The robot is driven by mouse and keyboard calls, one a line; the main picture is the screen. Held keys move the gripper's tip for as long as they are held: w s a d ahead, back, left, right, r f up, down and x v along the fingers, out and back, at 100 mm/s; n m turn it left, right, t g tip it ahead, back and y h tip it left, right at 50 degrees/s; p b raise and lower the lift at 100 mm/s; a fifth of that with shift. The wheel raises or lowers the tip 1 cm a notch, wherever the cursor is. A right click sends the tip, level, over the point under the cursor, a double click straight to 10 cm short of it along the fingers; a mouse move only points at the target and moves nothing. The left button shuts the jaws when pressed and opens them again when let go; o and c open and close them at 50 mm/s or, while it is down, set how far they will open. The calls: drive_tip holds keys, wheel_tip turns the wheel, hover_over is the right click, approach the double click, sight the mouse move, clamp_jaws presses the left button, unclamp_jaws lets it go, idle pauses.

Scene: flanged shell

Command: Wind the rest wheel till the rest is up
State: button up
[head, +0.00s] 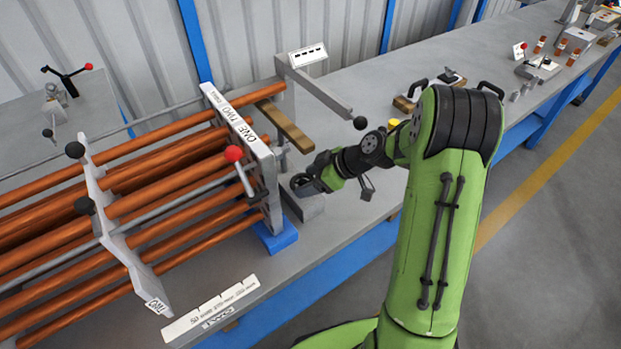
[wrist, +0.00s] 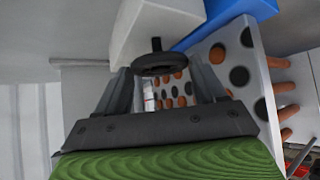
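A small dark wheel (wrist: 155,63) on a short stem shows in the wrist view, in front of a pale grey block (wrist: 130,35), which seems to be the rest's body. My gripper (wrist: 157,75) has its two fingers apart, one on each side of the wheel, with the tips close to its rim. I cannot tell whether they touch it. In the head view my gripper (head: 300,183) is beside the end plate, above a grey block (head: 306,206) on the bench. The wheel cannot be made out clearly there.
The white-labelled end plate (head: 238,122) and copper tube bundle (head: 160,180) stand left of my gripper. A red-knobbed lever (head: 235,155) juts out close by. A grey bar with a black knob (head: 359,123) reaches over the bench behind. A blue block (head: 273,237) sits under the plate.

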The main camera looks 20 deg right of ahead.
drive_tip(key=shift+c, duration=1.1)
drive_tip(key=shift+m+b, duration=0.3)
drive_tip(key=shift+b, duration=0.1)
drive_tip(key=shift+s+a+f+m+t+h+b, duration=0.1)
drive_tip(key=shift+m+t+h+b, duration=0.25)
drive_tip(key=shift+m+b, duration=0.15)
drive_tip(key=shift+s+a+f+m+t+h+b, duration=0.1)
drive_tip(key=shift+m+t+h+b, duration=0.15)
drive_tip(key=shift+m+t+b, duration=0.2)
drive_tip(key=shift+s+a+r+m+t+h+b, duration=0.1)
drive_tip(key=shift+m+t+h+b, duration=0.15)
drive_tip(key=shift+m+h+b, duration=0.3)
drive_tip(key=shift+a+m+t+h+b, duration=0.1)
drive_tip(key=shift+m+t+h+b, duration=0.2)
drive_tip(key=shift+m+b, duration=0.35)
drive_tip(key=m+h, duration=0.1)
drive_tip(key=m, duration=0.1)
drive_tip(key=m+h+b, duration=0.1)
drive_tip(key=shift+s+a+r+m+t+h, duration=0.1)
drive_tip(key=shift+a+m+t+h, duration=0.25)
drive_tip(key=shift+a, duration=0.05)
drive_tip(key=shift+a+m+h+b, duration=0.2)
drive_tip(key=shift+m+h+b, duration=0.5)
drive_tip(key=shift+m+h, duration=0.9)
drive_tip(key=shift+m, duration=0.3)
